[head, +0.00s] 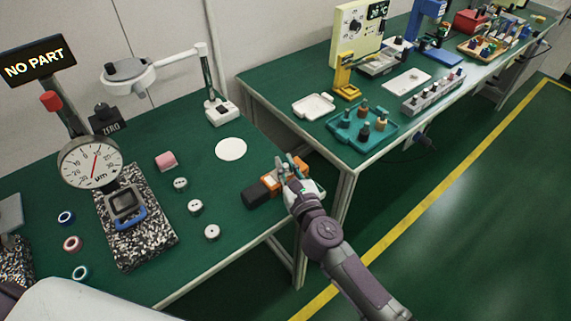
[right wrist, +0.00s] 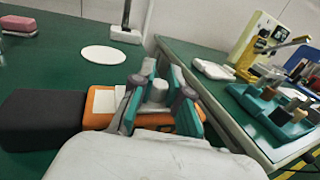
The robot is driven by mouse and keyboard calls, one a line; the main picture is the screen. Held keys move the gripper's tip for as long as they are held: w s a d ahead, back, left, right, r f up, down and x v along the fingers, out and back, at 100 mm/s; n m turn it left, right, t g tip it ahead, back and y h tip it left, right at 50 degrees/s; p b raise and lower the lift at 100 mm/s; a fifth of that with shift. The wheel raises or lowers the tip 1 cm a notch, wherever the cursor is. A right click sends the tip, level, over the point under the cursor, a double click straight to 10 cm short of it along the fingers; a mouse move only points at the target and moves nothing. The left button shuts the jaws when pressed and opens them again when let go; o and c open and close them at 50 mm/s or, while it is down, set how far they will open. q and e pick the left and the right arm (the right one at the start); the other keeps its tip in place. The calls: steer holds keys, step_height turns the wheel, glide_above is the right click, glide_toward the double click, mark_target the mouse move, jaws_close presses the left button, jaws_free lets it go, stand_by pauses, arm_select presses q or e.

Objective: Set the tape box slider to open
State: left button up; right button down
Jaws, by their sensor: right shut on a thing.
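The tape box, an orange body (head: 271,182) with a dark block at its left end (head: 255,194), lies on the green bench top near its right front corner. In the right wrist view its orange body (right wrist: 100,101) carries a white patch, and the dark block (right wrist: 40,118) extends left. My right gripper (head: 288,170) is over the right part of the box. In the right wrist view its teal-padded fingers (right wrist: 158,92) are shut on a grey knob (right wrist: 157,89), seemingly the slider. The slider's track is hidden by the fingers and wrist. My left gripper is not in view.
A white disc (head: 231,149) and a magnifier lamp base (head: 221,111) are behind the box. Small rings, a pink block (head: 166,161) and a dial gauge (head: 91,162) stand left. A second bench holds a teal tray (head: 361,129).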

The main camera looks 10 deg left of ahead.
mark_target(297, 160)
steer(key=w+d, duration=0.2)
steer(key=shift+w, duration=0.35)
steer(key=c, duration=1.1)
jaws_free()
steer(key=shift+s+d, duration=0.1)
steer(key=v, duration=1.2)
